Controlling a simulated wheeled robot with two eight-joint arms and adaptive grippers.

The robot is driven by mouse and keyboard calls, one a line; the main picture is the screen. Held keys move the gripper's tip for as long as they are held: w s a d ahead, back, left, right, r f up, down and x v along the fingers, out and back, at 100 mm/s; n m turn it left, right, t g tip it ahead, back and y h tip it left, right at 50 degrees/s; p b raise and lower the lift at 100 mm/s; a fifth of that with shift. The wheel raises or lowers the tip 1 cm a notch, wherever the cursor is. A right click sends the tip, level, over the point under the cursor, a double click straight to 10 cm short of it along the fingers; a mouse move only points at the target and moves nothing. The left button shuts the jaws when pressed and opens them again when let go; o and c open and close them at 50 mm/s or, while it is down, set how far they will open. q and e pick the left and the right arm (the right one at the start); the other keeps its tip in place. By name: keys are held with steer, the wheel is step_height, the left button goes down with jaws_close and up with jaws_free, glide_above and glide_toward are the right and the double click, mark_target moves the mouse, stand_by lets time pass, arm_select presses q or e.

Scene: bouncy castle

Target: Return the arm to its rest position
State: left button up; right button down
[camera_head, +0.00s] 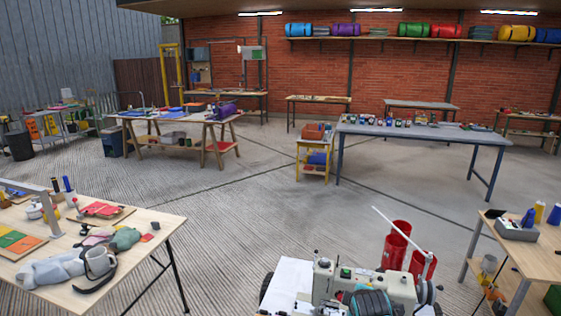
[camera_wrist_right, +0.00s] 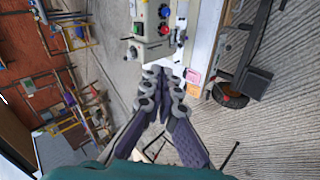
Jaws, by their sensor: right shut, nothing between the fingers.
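My right gripper (camera_wrist_right: 163,76) shows in the right wrist view, its two dark, grey-jointed fingers pointing up the picture. The fingertips are together with nothing between them. Beyond the fingertips, apart from them as far as I can tell, is a pale control box (camera_wrist_right: 153,22) with green, red and blue knobs.
A white wheeled cart (camera_head: 288,282) carrying a machine (camera_head: 365,284) stands close at the bottom, with red cylinders (camera_head: 397,245) beside it. A cluttered wooden table (camera_head: 150,232) is at left, another table (camera_head: 540,262) at right. The middle floor is open.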

steer(key=s+a+f+m+g+y, duration=0.1)
steer(key=s+a+m, duration=0.2)
steer(key=s+m, duration=1)
steer(key=s, duration=1.1)
steer(key=shift+f+g+y, duration=0.2)
steer(key=shift+g+y, duration=0.2)
